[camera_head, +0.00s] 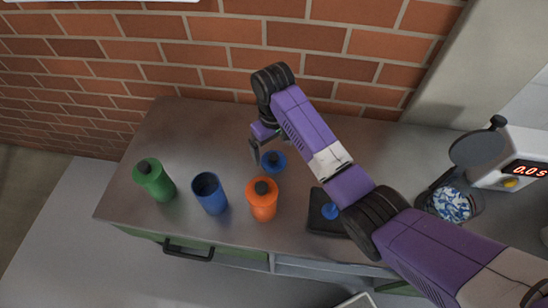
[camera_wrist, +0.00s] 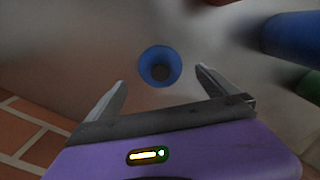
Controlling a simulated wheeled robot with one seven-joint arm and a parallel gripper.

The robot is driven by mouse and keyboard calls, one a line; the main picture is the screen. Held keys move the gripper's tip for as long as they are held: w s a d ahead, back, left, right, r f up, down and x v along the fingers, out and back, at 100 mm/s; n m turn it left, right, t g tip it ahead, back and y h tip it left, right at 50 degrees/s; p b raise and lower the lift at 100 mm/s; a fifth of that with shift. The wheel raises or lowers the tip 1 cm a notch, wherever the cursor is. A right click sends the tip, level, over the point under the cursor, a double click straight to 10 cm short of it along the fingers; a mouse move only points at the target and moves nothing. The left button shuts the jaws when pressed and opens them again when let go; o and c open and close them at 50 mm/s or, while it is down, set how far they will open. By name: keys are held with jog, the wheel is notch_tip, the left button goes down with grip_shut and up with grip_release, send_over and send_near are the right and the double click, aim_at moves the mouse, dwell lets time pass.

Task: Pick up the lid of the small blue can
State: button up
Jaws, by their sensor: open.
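The blue lid (camera_head: 274,165), round with a dark knob, lies on the metal tabletop behind the orange can. In the wrist view the lid (camera_wrist: 160,67) shows between and beyond my fingertips, not touched by them as far as I can see. The small blue can (camera_head: 210,194) stands upright and open at the front of the table. It shows partly in the wrist view's upper right corner (camera_wrist: 293,38). My gripper (camera_head: 264,151) is open and empty, pointing down just behind the lid; one finger is partly hidden. It also shows in the wrist view (camera_wrist: 161,78).
A green can (camera_head: 154,181) and an orange can (camera_head: 262,203), both lidded, stand beside the blue can. A black pad (camera_head: 318,222) with a blue round piece lies to the right. A machine (camera_head: 517,165) reading 0.0s and a blue-white-filled container (camera_head: 450,205) stand far right. A brick wall is behind.

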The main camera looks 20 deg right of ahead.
aim_at(274, 156)
jog(key=f, duration=0.4)
jog(key=shift+s, duration=0.2)
jog(key=c, duration=1.3)
jog(key=shift+c, duration=0.2)
jog(key=shift+r, duration=0.15)
